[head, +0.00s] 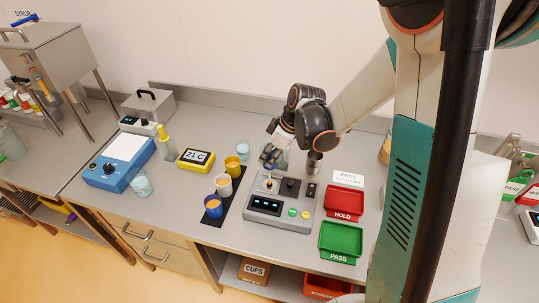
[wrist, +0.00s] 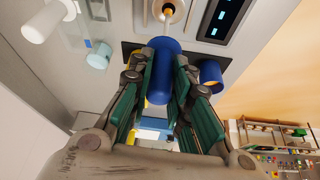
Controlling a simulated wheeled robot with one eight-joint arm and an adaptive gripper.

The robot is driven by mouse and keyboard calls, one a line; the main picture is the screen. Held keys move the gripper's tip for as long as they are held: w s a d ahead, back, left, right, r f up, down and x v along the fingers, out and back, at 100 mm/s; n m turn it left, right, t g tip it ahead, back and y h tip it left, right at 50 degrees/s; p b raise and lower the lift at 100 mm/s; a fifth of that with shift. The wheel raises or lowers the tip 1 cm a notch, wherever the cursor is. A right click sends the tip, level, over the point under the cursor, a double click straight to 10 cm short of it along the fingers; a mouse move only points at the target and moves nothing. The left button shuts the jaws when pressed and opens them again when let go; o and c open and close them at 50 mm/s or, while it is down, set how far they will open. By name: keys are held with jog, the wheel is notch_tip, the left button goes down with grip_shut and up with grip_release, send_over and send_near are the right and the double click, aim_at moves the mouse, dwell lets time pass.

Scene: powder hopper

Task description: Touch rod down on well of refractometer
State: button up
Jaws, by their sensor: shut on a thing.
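The refractometer (head: 262,219) is a grey box with a lit display, standing on the bench in the head view. Its round metal well (wrist: 178,14) shows at the top edge of the wrist view. My gripper (head: 267,160) is above the refractometer's back left part, pointing down. In the wrist view its green-padded fingers are shut on the rod's thick blue handle (wrist: 163,68). The rod's thin pale shaft (wrist: 167,22) extends from the handle and overlaps the well. Whether its tip touches the well or hovers just over it, I cannot tell.
Cups with yellow, pale and blue colours stand on a dark mat (head: 229,209) left of the refractometer. A red HOLD tray (head: 345,201) and green PASS tray (head: 340,240) lie to its right. A yellow thermometer (head: 196,158) and blue device (head: 120,160) stand further left.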

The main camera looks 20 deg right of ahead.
jog(key=shift+f+b, duration=0.35)
jog(key=shift+b, duration=0.15)
dwell(2.2)
jog(key=shift+r, duration=0.1)
notch_tip(320, 180, up, 5)
jog(key=p, duration=0.3)
dwell(0.6)
